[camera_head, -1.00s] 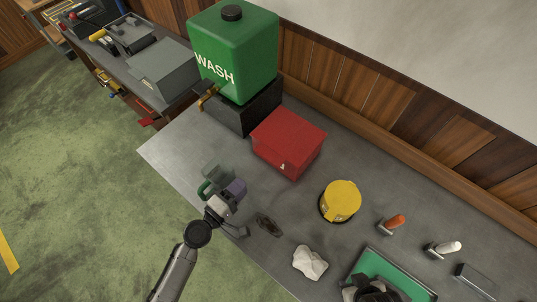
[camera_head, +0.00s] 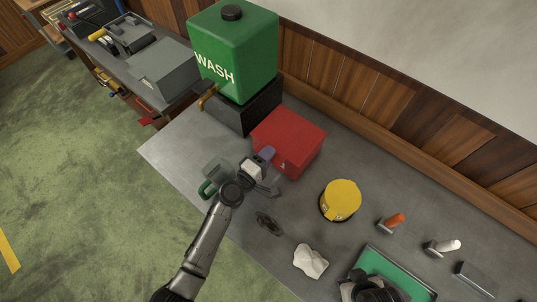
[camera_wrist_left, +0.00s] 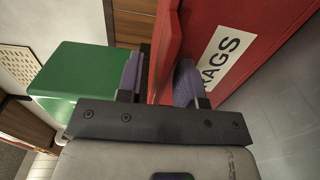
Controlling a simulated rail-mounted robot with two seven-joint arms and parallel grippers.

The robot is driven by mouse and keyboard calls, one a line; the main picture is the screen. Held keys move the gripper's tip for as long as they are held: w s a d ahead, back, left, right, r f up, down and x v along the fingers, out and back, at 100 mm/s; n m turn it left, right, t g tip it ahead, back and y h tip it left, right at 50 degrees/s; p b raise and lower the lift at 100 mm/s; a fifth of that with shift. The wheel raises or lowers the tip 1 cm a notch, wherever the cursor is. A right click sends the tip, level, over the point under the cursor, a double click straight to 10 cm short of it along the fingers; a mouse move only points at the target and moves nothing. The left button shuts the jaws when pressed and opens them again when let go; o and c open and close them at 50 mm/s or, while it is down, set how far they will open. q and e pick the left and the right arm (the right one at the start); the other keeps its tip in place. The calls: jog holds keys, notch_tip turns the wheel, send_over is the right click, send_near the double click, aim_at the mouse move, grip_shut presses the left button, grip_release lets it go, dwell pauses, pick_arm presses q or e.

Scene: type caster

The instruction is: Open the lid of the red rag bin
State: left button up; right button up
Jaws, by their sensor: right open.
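The red rag bin (camera_head: 295,135) stands on the grey bench with its lid down. In the left wrist view, its lid edge (camera_wrist_left: 165,55) runs beside the front face, which carries a white RAGS label (camera_wrist_left: 222,55). My left gripper (camera_head: 268,157) is at the bin's near left side in the head view. In the left wrist view, its purple fingers (camera_wrist_left: 160,82) stand apart on either side of the lid edge, with a gap beside the left finger. My right gripper (camera_head: 368,288) is a dark shape at the bottom, over the green tray; its fingers are hard to make out.
A green mug (camera_head: 213,174) stands close beside my left wrist. The green WASH tank (camera_head: 235,50) is behind the bin. A yellow tin (camera_head: 341,200), a dark crumpled rag (camera_head: 268,224) and a white cloth (camera_head: 310,262) lie to the right, near the green tray (camera_head: 405,270).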

pick_arm(q)
jog(key=shift+w+d, duration=0.1)
jog(key=shift+w, duration=0.05)
jog(key=shift+c, duration=0.5)
grip_shut()
